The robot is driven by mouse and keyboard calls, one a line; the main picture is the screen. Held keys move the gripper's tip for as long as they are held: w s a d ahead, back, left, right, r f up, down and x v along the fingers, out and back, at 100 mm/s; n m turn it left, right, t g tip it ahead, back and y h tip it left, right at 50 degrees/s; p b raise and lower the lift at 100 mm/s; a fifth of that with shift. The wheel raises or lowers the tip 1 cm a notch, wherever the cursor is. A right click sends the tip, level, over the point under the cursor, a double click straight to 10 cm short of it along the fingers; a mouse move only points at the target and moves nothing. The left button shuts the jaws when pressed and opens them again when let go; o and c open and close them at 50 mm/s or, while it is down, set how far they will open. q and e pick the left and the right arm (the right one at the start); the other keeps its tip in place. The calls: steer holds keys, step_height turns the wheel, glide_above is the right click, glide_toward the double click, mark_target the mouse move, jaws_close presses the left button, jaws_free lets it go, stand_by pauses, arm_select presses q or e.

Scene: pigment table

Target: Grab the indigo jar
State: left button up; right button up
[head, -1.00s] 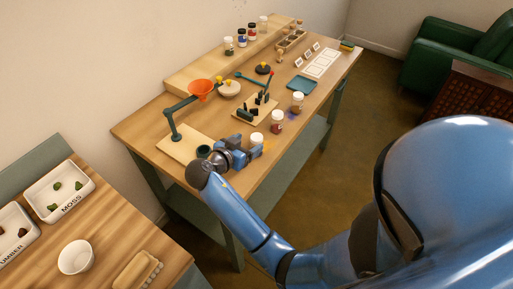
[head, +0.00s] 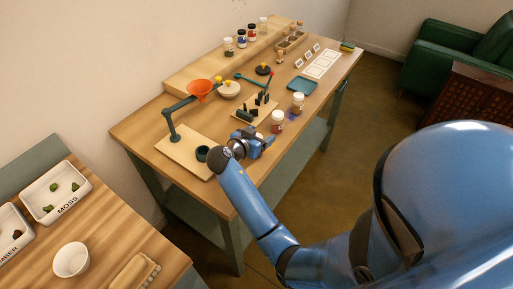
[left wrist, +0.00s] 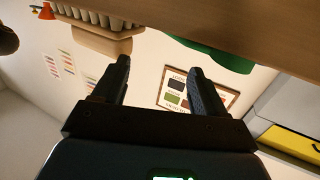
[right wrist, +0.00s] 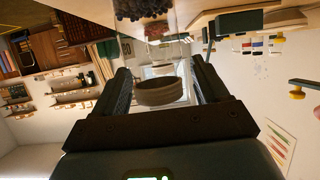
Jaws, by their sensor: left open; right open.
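No label reading indigo is legible. In the head view my right gripper (head: 262,143) is at the table's front edge and hides that spot. A dark red jar (head: 278,122) and another white-lidded jar (head: 298,104) stand beyond it. A jar with blue (head: 242,40) is on the back shelf. My left gripper (left wrist: 155,80) is open and empty.
The work table (head: 140,130) also holds an orange funnel (head: 200,89) on a stand, a pale bowl (head: 229,89), a dark rack and a teal tray (head: 301,85). A second table with a white bowl (head: 71,259) is at lower left.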

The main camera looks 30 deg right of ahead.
steer(key=c, duration=1.1)
steer(key=shift+r, duration=0.1)
steer(key=shift+c, duration=0.2)
